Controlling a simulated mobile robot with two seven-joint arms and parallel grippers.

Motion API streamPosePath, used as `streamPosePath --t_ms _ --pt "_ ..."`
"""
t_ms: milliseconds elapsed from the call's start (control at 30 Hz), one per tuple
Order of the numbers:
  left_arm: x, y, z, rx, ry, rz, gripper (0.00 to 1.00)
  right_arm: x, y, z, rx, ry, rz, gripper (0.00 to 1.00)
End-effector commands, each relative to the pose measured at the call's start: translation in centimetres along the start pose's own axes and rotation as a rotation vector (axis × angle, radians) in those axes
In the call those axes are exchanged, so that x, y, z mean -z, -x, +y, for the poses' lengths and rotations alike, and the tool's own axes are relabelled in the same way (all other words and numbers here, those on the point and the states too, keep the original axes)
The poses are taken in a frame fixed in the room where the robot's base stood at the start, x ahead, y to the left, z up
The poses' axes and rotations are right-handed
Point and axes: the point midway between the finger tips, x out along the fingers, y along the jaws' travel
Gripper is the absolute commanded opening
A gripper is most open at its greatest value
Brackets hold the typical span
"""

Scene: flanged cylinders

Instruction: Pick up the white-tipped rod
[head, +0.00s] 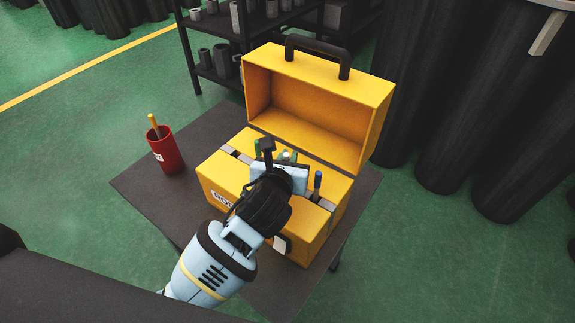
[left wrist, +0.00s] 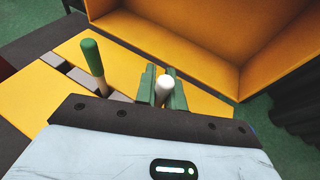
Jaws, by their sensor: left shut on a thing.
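The white-tipped rod (left wrist: 163,92) stands upright in the open yellow toolbox (head: 222,176). In the left wrist view it is between the two green fingers of my left gripper (left wrist: 162,88), which are shut on it. In the head view my left gripper (head: 286,158) reaches over the box from the front, and its body hides much of the rod. A green-tipped rod (left wrist: 92,58) stands to the left of the gripper; it also shows in the head view (head: 257,148). A blue-tipped rod (head: 318,181) stands to the right. My right gripper is not in view.
The toolbox lid (head: 350,90) stands open behind the rods. A shelf (head: 212,75) with grey cylinders and large black cylinders (head: 455,110) are behind.

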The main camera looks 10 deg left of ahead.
Motion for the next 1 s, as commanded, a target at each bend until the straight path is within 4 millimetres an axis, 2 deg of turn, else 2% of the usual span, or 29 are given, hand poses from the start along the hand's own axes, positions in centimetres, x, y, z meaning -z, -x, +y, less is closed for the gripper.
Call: streamPosePath --t_ms 400,600,800,1000 --pt "-9.7 3.5 0.0 0.0 0.0 -0.018 0.0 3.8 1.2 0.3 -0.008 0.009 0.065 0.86" --pt "-13.7 4.9 0.0 -0.001 -0.001 -0.014 0.0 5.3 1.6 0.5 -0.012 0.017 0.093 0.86" --pt "-15.8 5.8 0.0 0.0 0.0 -0.007 0.0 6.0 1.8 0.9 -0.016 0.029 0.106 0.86" --pt "-16.4 6.0 0.0 0.0 0.0 -0.003 0.0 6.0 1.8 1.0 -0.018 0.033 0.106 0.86"
